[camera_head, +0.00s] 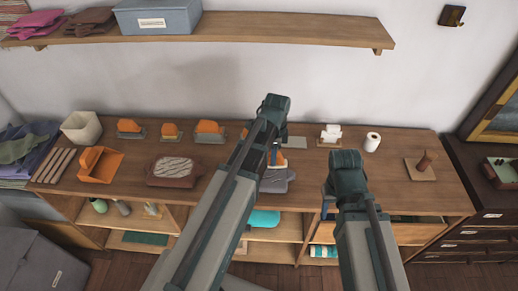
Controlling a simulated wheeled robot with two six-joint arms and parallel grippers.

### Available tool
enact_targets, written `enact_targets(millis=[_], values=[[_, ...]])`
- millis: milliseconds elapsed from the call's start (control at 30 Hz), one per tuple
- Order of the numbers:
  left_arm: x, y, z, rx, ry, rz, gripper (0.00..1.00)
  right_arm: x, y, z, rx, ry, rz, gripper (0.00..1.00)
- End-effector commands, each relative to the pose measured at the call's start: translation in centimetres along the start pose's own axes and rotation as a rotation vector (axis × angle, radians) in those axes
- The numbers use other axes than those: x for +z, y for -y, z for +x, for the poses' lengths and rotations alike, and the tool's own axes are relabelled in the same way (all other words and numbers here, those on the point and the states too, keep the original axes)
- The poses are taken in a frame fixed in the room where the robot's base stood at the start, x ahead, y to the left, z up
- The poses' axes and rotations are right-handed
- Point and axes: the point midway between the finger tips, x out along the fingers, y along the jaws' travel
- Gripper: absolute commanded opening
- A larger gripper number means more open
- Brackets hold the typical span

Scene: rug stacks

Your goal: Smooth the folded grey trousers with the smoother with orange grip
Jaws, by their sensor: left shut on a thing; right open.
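The folded grey trousers (280,184) lie on the wooden counter near its front edge, partly hidden by my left arm. My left gripper (276,150) points down just above and behind them, shut on a smoother with orange grip (279,160). Only a small part of that smoother shows, and I cannot tell whether it touches the trousers. My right gripper (327,203) is open and empty at the counter's front edge, to the right of the trousers.
Several orange-handled tools, one of them here (209,131), stand along the back. A brown tray with a patterned cloth (172,170) and an orange bin (98,166) are at left. A white-handled tool (330,135), paper roll (372,142) and peg stand (420,169) are at right.

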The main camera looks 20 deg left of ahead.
Motion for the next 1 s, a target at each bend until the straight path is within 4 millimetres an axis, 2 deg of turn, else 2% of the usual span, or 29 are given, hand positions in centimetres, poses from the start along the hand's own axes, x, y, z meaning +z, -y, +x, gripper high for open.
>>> enact_targets(millis=[100,567,1000], values=[[-0.6,-0.3,-0.2,0.0,0.0,0.009,0.0,0.0,0.0,-0.2,0.0,0.0,0.0,0.5],[-0.5,-0.3,0.2,0.0,0.0,0.009,0.0,0.0,0.0,0.2,0.0,0.0,0.0,0.5],[-0.5,-0.3,3.9,0.0,0.0,0.009,0.0,-0.2,0.4,3.9,0.0,0.0,0.0,0.5]])
